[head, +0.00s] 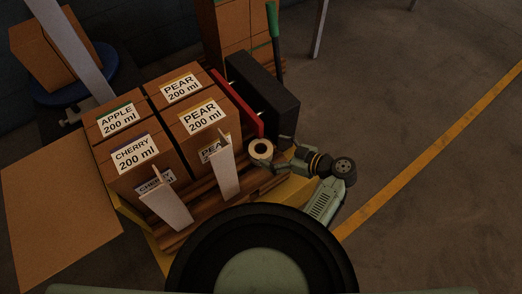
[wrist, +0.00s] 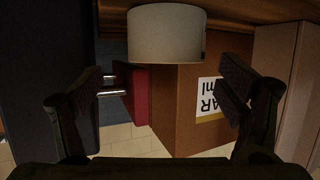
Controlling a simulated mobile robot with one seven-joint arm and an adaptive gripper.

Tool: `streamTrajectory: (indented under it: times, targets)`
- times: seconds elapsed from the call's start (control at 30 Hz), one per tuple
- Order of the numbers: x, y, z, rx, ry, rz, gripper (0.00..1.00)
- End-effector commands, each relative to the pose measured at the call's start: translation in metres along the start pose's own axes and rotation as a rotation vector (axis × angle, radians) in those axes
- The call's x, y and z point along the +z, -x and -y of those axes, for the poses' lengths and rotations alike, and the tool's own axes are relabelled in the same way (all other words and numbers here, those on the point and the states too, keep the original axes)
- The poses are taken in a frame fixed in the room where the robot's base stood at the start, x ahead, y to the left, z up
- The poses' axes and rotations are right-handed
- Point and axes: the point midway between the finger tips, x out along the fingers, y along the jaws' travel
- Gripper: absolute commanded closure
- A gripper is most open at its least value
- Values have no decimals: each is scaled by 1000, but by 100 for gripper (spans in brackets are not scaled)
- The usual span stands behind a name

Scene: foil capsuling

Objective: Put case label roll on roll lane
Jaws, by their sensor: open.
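The case label roll (head: 261,149), a cream cylinder with a dark core hole, is just left of my gripper (head: 279,152) in the head view. In the wrist view the roll (wrist: 167,35) is at the top centre, with its pale curved side towards me. My gripper (wrist: 165,80) is open, with one finger on each side of the picture. The roll lies between the lines of the fingers, near their tips; I see a gap on both sides. What bears the roll is unclear. I cannot pick out the roll lane for sure.
Brown cartons labelled pear (head: 205,115), apple (head: 118,121) and cherry (head: 134,153) stand on a wooden pallet (head: 196,214). Two pale angled posts (head: 225,168) stand before them. A red panel (head: 238,104) and a black block (head: 262,92) are close behind the roll.

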Motion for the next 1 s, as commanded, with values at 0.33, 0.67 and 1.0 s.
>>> streamTrajectory:
  times: [0.33, 0.67, 1.0]
  targets:
    - [-2, -44, 8, -1, -1, 2, 12]
    - [0, -53, 8, 1, 0, 2, 12]
    - [0, -52, 8, 1, 0, 2, 35]
